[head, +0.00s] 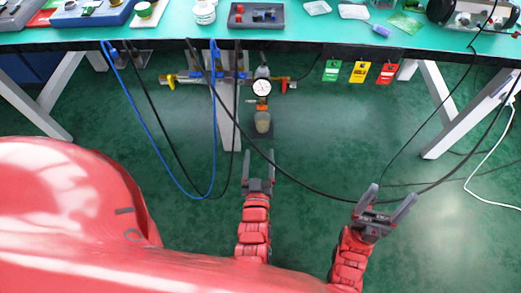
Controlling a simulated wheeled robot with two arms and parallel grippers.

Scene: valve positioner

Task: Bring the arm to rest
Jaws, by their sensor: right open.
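My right gripper (393,193) is open and empty over the green floor at the lower right, its fingers pointing up the picture. My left gripper (260,156) is open and empty near the middle, its fingers a little apart. Both sit below the table's front edge in the picture. Above my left gripper is a round white gauge (262,88) on a valve assembly, with a cloudy cup-like part (262,122) under it. My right gripper is apart from the valve assembly.
A teal table (290,32) with trays and small parts spans the top. Green, yellow and red tags (359,72) hang at its edge. A blue hose (150,130) and black cables (310,186) loop down, one passing near both grippers. White table legs (470,120) stand at the sides.

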